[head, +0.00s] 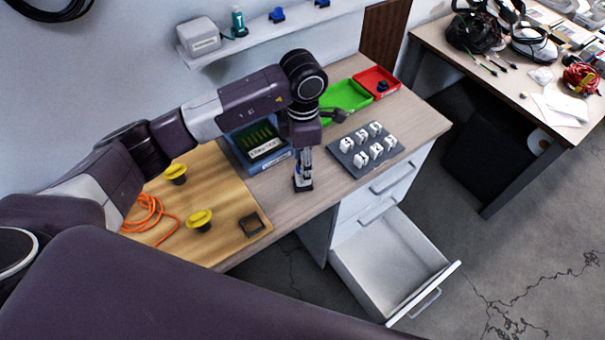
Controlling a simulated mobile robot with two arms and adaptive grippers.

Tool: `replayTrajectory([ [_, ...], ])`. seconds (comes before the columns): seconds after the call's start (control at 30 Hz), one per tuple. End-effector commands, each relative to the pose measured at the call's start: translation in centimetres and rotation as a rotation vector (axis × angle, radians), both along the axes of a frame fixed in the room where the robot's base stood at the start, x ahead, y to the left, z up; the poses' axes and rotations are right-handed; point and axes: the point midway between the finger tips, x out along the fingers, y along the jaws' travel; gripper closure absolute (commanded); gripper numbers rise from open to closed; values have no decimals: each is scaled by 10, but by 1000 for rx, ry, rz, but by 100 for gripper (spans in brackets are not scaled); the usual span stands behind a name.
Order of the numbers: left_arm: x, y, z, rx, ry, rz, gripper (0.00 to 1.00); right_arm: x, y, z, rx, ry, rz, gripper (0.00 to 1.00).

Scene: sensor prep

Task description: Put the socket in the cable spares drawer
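My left gripper (303,182) points straight down over the wooden desk top, near its front edge. A small dark piece with a pale patch shows at its fingertips; whether this is the socket, and whether the fingers grip it, I cannot tell. The fingers look close together, but the view is small. The lowest drawer (372,262) under the desk is pulled open, and its visible inside is empty. Its label, if any, is not readable. My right gripper is not in view.
A dark tray (341,156) of several white blocks stands right of the gripper. Green (346,94) and red (372,77) bins and a blue box (272,164) are behind. Yellow knobs (199,220), orange cable (149,214) and a dark square frame (252,223) lie on a wooden board.

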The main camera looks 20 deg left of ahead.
Motion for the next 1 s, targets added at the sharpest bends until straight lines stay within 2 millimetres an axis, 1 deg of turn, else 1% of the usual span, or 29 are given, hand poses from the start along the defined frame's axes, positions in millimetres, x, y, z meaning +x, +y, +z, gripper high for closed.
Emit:
replayTrajectory([
  [0.03, -2, 0, -3, 0, 7, 1, 54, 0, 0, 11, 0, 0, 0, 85],
  [0.1, -1, 1, -13, 0, 7, 2, 54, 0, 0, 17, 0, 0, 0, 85],
  [0.2, -1, 0, -29, -1, 6, 0, 54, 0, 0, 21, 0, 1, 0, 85],
  [0.3, 0, 0, -37, -1, 3, 0, 54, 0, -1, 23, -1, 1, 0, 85],
  [0.53, 0, 0, -40, -2, 1, -1, 54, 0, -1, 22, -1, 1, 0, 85],
  [0.57, 0, 0, -40, -2, 1, -1, 55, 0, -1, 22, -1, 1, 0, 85],
  [0.9, 0, 0, -40, -2, 1, -1, 92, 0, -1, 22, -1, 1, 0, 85],
  [0.97, 1, 0, -40, -2, 1, -1, 99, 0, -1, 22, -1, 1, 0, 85],
  [1.0, 1, 0, -39, -2, 0, -1, 100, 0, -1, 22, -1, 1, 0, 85],
])
